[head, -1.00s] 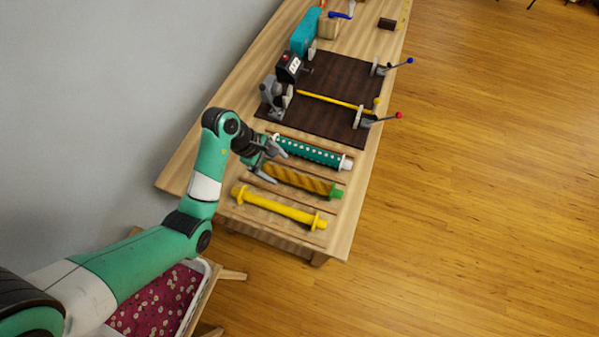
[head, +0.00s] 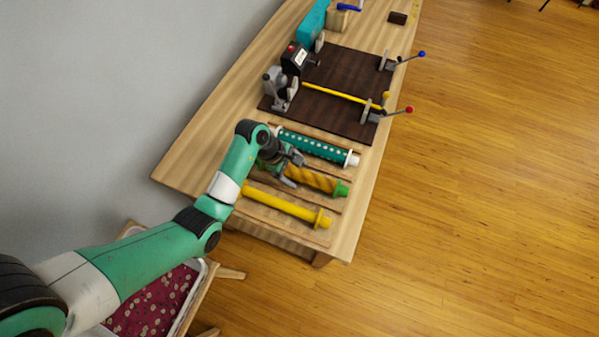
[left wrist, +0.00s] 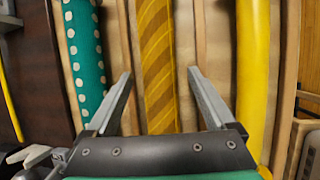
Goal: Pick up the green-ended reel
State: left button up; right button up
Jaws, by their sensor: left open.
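The green-ended reel (head: 318,181) has a yellow and brown striped body and a green right end. It lies in the middle slot of a wooden rack on the table. In the left wrist view, the striped reel (left wrist: 158,65) runs between the two open fingers of the left gripper (left wrist: 159,85), with a finger to each side. Whether the fingers reach down beside it is unclear. My right gripper is not in view.
A teal dotted reel (head: 318,147) with a white end lies on one side and a plain yellow reel (head: 285,206) on the other. A dark board (head: 335,85) with clamps and a yellow rod is behind. A bin of red patterned fabric (head: 155,300) is below left.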

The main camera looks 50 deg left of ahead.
aim_at(303, 172)
pick_arm(q)
jog(key=shift+w+d+f, duration=0.15)
jog(key=shift+w+f, duration=0.05)
jog(key=shift+f, duration=0.3)
grip_shut()
jog(key=shift+r, duration=0.1)
jog(key=shift+r+p, duration=0.35)
jog(key=shift+r, duration=0.2)
notch_tip(303, 172, up, 3)
jog(key=shift+f+p, duration=0.1)
jog(key=shift+p, duration=0.7)
jog(key=s+d+r+p, duration=0.5)
jog(key=s+d+r, duration=0.4)
jog(key=s, duration=0.1)
jog(key=shift+s+d+p, duration=0.2)
jog(key=shift+p, duration=0.2)
